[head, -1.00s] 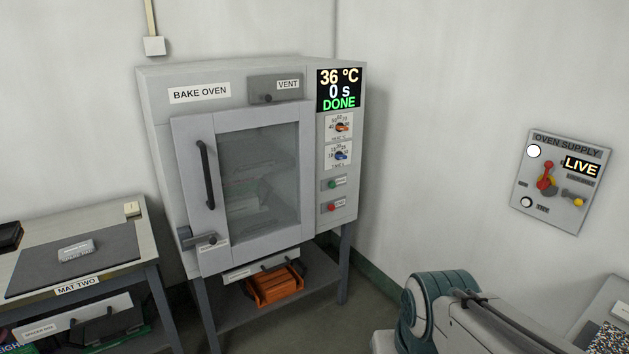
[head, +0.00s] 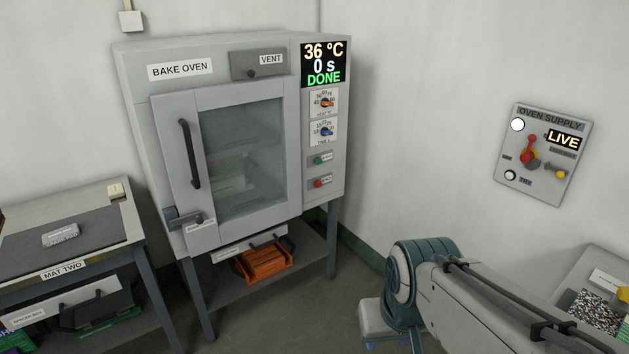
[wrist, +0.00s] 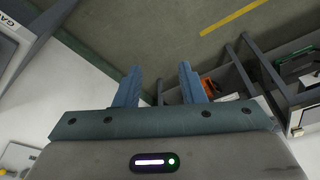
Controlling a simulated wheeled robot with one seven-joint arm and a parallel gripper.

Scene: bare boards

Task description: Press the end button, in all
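The bake oven (head: 128,100) stands against the back wall with its door shut. Its display (head: 324,64) reads 36 °C, 0 s, DONE. Two small buttons sit low on its right panel: a green button (head: 318,161) and, below it, a red button (head: 318,184). Their labels are too small to read. My gripper (wrist: 160,78) shows in the wrist view with its two blue fingers apart and nothing between them. It is out of the head view, where only my arm shows at the lower right. The fingers are clear of the oven.
The oven supply panel (head: 560,115) on the right wall reads LIVE. A bench with a dark mat (head: 85,232) labelled MAT TWO stands at left. An orange rack (head: 262,265) sits on the shelf under the oven. Floor (head: 300,315) before the oven is clear.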

